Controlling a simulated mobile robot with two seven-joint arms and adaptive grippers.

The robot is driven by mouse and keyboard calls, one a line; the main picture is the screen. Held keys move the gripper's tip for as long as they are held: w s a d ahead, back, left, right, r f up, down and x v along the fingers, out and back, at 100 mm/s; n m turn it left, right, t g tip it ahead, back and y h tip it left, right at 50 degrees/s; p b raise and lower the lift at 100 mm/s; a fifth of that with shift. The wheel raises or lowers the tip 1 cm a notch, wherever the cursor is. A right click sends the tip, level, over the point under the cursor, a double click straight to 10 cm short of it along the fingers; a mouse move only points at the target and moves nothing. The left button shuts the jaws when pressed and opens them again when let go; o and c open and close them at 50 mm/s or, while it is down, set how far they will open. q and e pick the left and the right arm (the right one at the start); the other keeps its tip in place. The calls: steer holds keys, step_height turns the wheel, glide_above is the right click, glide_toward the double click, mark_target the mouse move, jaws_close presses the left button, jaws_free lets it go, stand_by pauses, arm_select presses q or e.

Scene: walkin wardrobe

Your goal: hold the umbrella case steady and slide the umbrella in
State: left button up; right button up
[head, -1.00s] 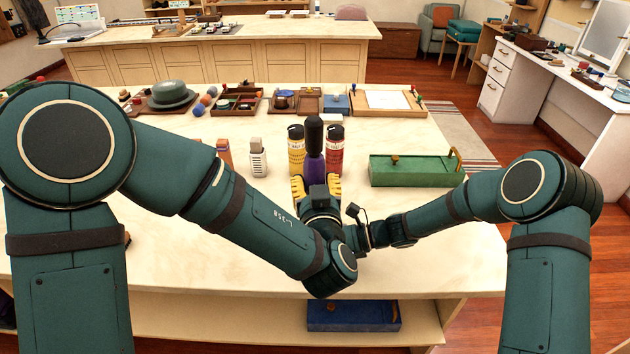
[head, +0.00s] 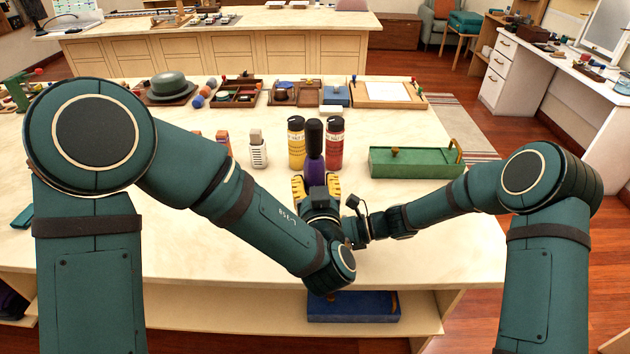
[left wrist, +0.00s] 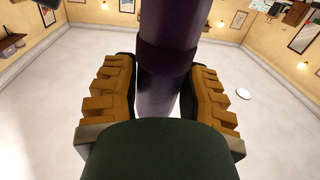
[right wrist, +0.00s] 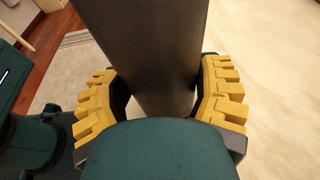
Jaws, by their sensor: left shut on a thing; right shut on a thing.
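The umbrella is purple (head: 315,167) with a black upper end (head: 314,132), standing upright in the head view at the table's near middle. My left gripper (head: 316,187) is shut on it, yellow fingers on either side. The purple shaft also fills the middle of the left wrist view (left wrist: 165,70). My right gripper (right wrist: 160,100) is shut on a dark grey tapered tube, the umbrella case (right wrist: 152,45), in the right wrist view. In the head view the case and right fingers are hidden behind my left wrist. I cannot tell whether the umbrella's tip is inside the case.
A yellow can (head: 296,145) and a red can (head: 335,145) stand just behind the umbrella. A pale bottle (head: 258,150) is to the left, a green box (head: 415,163) to the right. Trays line the table's back. A blue box (head: 352,306) sits on the shelf below.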

arm_select(q)
steer(key=shift+f, duration=3.7)
steer(key=o, duration=1.2)
steer(key=shift+o, duration=0.2)
steer(key=shift+s, duration=0.15)
steer(key=s+d, duration=0.1)
steer(key=s, duration=0.6)
steer(key=shift+s, duration=0.15)
